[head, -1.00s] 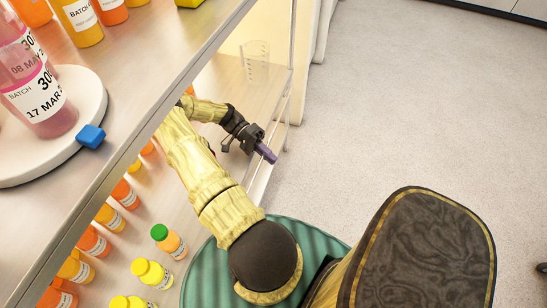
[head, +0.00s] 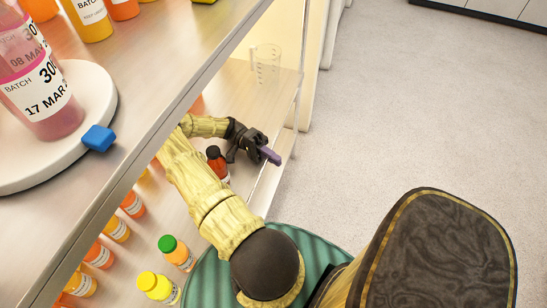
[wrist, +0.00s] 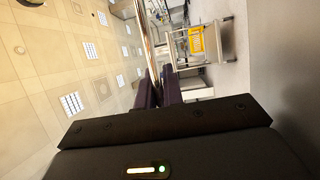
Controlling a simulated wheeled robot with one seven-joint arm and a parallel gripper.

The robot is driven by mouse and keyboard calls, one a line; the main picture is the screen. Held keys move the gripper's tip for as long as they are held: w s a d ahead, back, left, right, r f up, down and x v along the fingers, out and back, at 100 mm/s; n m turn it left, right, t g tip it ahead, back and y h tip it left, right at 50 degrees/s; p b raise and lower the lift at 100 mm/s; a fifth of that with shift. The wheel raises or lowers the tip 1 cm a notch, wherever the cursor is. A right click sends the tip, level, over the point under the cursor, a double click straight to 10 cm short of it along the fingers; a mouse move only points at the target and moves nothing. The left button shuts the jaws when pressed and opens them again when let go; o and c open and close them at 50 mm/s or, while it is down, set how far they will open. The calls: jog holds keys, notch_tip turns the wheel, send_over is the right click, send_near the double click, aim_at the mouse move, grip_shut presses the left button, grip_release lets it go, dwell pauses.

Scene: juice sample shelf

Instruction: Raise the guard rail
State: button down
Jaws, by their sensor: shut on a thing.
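The guard rail is a thin metal bar; in the wrist view the rail (wrist: 148,42) runs down between my two dark purple fingers. In the head view, my gripper (head: 269,155) is at the front edge of the lower shelf (head: 232,85), reached by my arm from below the upper shelf. My gripper (wrist: 158,92) is shut on the rail. The fingers hide the gripped part, and the rail's full height and ends are hard to make out in the head view.
A red bottle with a dark cap (head: 217,162) stands close behind my gripper. A clear beaker (head: 266,62) stands further along the shelf. Several juice bottles line the shelf near my arm, including a green-capped one (head: 176,252). Open floor (head: 400,110) lies to the right.

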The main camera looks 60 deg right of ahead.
jog(key=c, duration=1.5)
grip_release()
jog(key=shift+c, duration=0.2)
